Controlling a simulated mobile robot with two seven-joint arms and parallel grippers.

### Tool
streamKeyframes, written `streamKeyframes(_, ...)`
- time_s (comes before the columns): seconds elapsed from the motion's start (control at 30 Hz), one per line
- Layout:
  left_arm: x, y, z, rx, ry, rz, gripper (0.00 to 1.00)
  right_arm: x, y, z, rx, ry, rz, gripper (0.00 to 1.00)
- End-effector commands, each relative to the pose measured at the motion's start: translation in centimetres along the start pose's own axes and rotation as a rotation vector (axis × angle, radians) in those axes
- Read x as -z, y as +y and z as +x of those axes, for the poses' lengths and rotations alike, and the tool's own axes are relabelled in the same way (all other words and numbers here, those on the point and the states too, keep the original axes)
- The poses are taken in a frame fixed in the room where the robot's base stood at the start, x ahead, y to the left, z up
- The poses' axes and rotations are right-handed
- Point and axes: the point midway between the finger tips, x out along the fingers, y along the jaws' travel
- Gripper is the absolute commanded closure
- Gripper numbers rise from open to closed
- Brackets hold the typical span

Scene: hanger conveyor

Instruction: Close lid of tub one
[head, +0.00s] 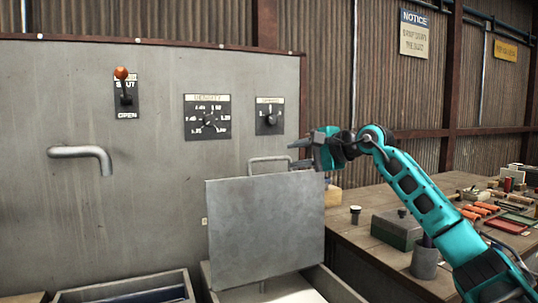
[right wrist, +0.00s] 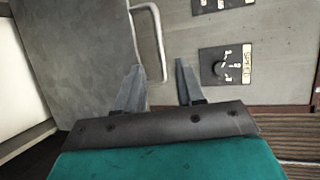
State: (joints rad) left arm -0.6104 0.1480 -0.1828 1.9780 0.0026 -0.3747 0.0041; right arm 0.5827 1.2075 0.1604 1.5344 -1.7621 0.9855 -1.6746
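A grey square lid (head: 265,225) stands raised, close to upright, at the back of a tub (head: 340,286) in the head view. A bent-rod handle (head: 270,160) rises from the lid's top edge. The lid (right wrist: 75,60) and handle (right wrist: 150,35) also show in the right wrist view. My right gripper (head: 305,152) is just right of the handle near the lid's upper right corner. In the right wrist view its two fingers (right wrist: 160,75) are apart, and the handle lies beyond them, with its lower end appearing between the tips. My left gripper is not in view.
Left of the lid is another open tub (head: 125,290) below a pipe spout (head: 82,153). A grey panel (head: 160,90) with a lever (head: 124,88) and two dials (head: 208,117) stands behind. At right, a wooden bench (head: 365,225) holds a green box (head: 397,230), a grey cup (head: 425,262) and tools.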

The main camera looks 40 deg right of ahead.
Motion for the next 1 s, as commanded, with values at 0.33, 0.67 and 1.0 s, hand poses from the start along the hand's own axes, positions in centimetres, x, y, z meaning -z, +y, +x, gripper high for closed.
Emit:
streamKeyframes(0.33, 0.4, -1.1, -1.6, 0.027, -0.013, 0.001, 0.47, -0.2, -0.3, 6.7, 0.003, -0.006, 0.009, 0.62)
streamKeyframes(0.67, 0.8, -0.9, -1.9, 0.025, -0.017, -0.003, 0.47, -0.2, -0.1, 9.6, 0.002, -0.003, 0.003, 0.62)
streamKeyframes(1.0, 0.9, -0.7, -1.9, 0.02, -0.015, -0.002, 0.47, -0.2, 0.0, 9.8, 0.001, -0.003, 0.002, 0.67)
